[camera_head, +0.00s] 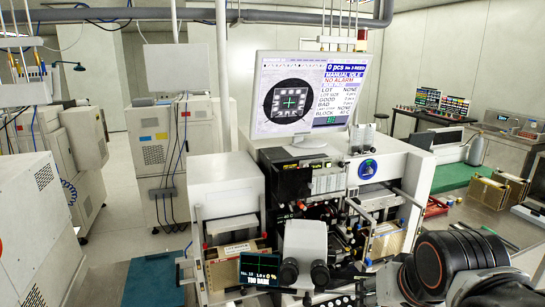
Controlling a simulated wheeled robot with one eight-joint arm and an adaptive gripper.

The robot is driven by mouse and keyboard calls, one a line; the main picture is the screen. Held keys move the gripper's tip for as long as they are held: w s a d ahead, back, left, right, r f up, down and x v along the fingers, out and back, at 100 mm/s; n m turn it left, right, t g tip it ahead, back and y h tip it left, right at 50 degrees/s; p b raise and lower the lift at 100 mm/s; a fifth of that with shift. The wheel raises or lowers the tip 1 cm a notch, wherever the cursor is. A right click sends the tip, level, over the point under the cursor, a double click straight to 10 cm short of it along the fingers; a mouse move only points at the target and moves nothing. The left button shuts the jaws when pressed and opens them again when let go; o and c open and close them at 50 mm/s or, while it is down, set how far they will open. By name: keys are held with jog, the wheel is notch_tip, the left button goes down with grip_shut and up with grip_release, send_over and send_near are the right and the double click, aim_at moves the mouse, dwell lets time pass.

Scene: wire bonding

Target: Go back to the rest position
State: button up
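My arm (450,265) shows at the bottom right as a black rounded joint with an orange ring. It covers part of the space in front of the machine's right side. My gripper does not show, so what it holds, if anything, is hidden. The wire bonding machine (375,165) stands in the middle, white with a large monitor (312,95) on top. A microscope with two dark eyepieces (304,258) and a small screen reading "TOO DARK" (260,271) are at its front.
Brass-coloured magazines (238,265) sit at the machine's front left, with others (489,192) on the right bench. A green mat (455,177) lies on that bench. More white machines (180,160) stand behind at the left. A blue mat (152,277) lies at the lower left.

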jog(key=s+f+n+t+b, duration=0.1)
jog(key=s+f+n+b, duration=0.1)
jog(key=f+b, duration=0.7)
notch_tip(320, 180, down, 3)
jog(key=shift+s+r, duration=0.2)
jog(key=shift+s, duration=0.5)
